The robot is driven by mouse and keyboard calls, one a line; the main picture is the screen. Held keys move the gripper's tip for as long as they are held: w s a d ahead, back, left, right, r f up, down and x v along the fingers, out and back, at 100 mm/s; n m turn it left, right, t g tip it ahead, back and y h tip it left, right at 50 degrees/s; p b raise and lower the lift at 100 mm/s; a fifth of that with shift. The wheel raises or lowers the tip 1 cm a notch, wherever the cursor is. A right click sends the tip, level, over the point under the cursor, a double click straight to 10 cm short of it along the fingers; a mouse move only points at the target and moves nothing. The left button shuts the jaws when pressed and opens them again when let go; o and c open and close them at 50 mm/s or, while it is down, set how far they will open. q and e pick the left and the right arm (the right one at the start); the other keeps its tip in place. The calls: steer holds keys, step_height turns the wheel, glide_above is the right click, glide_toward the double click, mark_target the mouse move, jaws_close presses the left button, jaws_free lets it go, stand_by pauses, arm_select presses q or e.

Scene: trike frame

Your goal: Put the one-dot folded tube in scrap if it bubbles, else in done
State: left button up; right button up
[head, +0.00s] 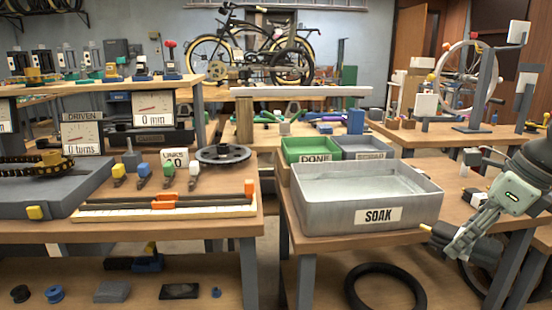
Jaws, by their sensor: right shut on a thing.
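My right gripper (456,250) is at the right, in front of the right end of the grey SOAK tub (345,218) and outside it. It is shut on a dark folded piece, apparently a folded tube (478,248), with a yellow tip pointing left towards the tub. Any dots on it are too small to tell. The tub has a pale, water-like surface, with no bubbles that I can make out. The green DONE bin (298,147) stands behind the tub. My left gripper is out of view.
The left bench holds a keyed slider board (170,208), a chainring (223,155) and dial boxes (155,108). A black ring (350,286) lies on the shelf under the tub. A gap separates the two benches. A wheel stand (478,90) stands at the back right.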

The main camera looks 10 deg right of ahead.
steer(key=shift+w+a+f+n+g+y, duration=0.1)
steer(key=shift+a+f+n+g+y, duration=0.2)
steer(key=shift+f+n, duration=0.35)
steer(key=shift+w+a+f+n+t+y, duration=0.1)
steer(key=shift+a+f+n, duration=0.35)
steer(key=shift+f+n, duration=0.15)
steer(key=shift+w+a+f+n+g+y, duration=0.1)
steer(key=shift+a+f+n+g+y, duration=0.1)
steer(key=shift+a+f+n, duration=0.3)
steer(key=w+a+f+n+g+h, duration=0.1)
steer(key=w+a+f+n+g, duration=0.1)
steer(key=a+n, duration=0.9)
steer(key=w+a+f+n+g+h, duration=0.2)
steer(key=a+f+n+g, duration=0.3)
steer(key=a+n, duration=0.6)
steer(key=f+n, duration=0.1)
steer(key=n, duration=0.3)
